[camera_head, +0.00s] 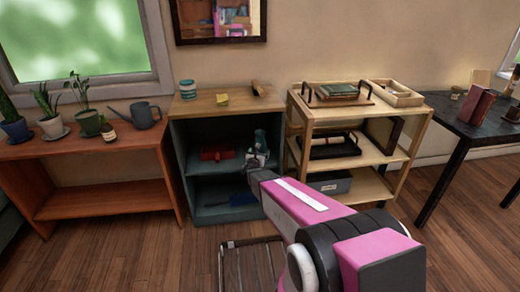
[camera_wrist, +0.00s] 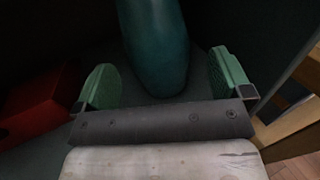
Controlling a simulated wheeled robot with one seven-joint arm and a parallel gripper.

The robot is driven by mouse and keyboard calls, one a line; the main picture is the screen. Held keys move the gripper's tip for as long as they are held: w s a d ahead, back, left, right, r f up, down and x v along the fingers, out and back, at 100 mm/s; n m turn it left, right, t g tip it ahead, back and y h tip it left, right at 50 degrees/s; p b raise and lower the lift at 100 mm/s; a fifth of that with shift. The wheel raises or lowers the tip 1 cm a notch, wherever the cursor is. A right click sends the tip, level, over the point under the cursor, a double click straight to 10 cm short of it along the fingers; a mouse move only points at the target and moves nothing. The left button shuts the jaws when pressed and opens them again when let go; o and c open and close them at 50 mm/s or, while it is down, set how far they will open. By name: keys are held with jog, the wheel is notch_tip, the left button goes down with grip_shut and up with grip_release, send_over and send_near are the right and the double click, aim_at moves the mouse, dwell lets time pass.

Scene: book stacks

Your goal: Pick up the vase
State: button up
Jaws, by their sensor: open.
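A teal vase (camera_wrist: 155,50) stands upright on the shelf in the wrist view, between and just ahead of the two green finger pads of my gripper (camera_wrist: 163,85). The fingers are spread, with a gap on each side of the vase. The top of the vase lies outside the wrist view. In the head view, my gripper (camera_head: 257,158) reaches into the dark teal cabinet (camera_head: 178,165), and the vase (camera_head: 260,137) shows partly behind it at the right of the upper shelf.
A red object (camera_head: 217,152) lies left of the vase on the same shelf and also shows in the wrist view (camera_wrist: 38,108). The cabinet's right side is close to my gripper. A light wooden shelf unit (camera_head: 298,112) stands right of it.

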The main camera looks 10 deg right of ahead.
jog(key=x, duration=0.5)
jog(key=shift+w+r, duration=0.2)
jog(key=shift+w, duration=0.25)
jog(key=shift+s, duration=0.1)
jog(key=c, duration=1.3)
